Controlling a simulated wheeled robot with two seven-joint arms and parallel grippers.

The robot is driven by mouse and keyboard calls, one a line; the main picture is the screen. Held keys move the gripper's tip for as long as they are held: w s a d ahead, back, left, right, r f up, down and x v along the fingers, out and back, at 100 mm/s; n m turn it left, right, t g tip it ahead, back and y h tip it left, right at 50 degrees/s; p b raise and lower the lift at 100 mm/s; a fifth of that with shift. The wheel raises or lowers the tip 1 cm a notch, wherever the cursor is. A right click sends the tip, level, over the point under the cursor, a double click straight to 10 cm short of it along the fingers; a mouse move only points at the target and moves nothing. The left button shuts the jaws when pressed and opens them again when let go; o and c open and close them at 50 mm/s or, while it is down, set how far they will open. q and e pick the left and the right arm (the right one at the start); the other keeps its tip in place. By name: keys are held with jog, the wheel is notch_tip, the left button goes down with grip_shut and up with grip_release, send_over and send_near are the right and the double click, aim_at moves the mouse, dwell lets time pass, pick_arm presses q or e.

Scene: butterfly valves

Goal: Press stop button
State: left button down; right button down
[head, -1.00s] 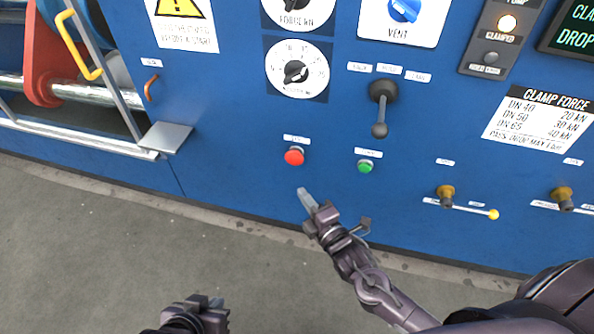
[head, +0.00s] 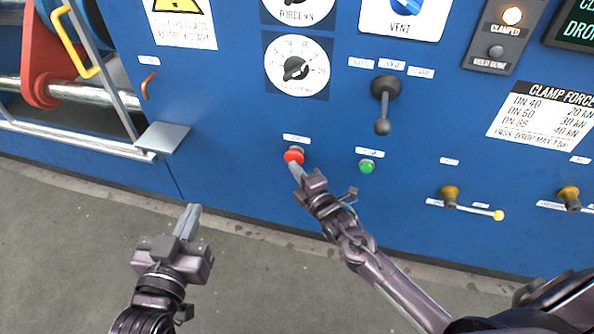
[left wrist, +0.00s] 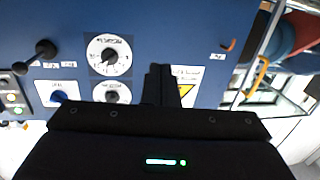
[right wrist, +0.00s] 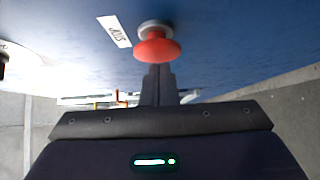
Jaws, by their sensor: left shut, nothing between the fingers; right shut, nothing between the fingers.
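The red stop button (head: 293,156) is a mushroom knob on the blue panel, under a small label. In the right wrist view the button (right wrist: 157,47) is just past the fingertips, with a "STOP" label (right wrist: 114,31) beside it. My right gripper (head: 296,169) is shut and empty, its tips at the lower edge of the button. I cannot tell whether they touch it. My left gripper (head: 190,212) is shut and empty, lower left of the button, in front of the floor. It also shows in the left wrist view (left wrist: 160,72).
A green button (head: 367,167) sits right of the red one. A black lever (head: 384,100) is above it, and yellow-tipped valve handles (head: 470,208) are at the right. A grey ledge (head: 165,137) juts out at the left. The floor (head: 70,230) is clear.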

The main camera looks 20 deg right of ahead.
pick_arm(q)
jog(key=shift+r, duration=0.4)
pick_arm(e)
jog(key=shift+w+d, duration=0.15)
